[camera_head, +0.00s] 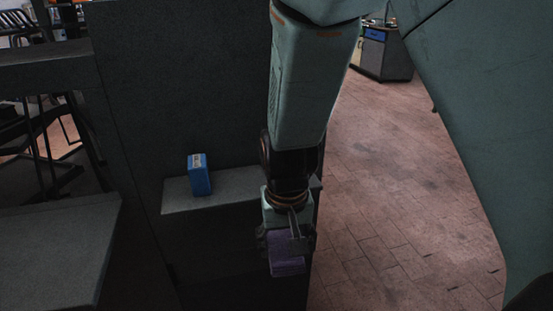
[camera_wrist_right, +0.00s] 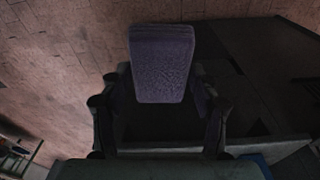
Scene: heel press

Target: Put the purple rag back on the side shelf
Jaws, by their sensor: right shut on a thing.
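The purple rag (camera_head: 287,255) is a folded block held in my right gripper (camera_head: 287,240), in front of and below the side shelf's right end in the head view. In the right wrist view the rag (camera_wrist_right: 163,62) sits between the two fingers of my right gripper (camera_wrist_right: 160,95), which is shut on it. The side shelf (camera_head: 225,197) is a narrow grey ledge on the dark panel. My arm hides part of its right end. My left gripper is not in view.
A blue box (camera_head: 199,175) stands upright on the left part of the shelf. A grey surface (camera_head: 50,250) lies at the lower left. Open tiled floor (camera_head: 400,200) is to the right, with a grey cabinet (camera_head: 385,55) far back.

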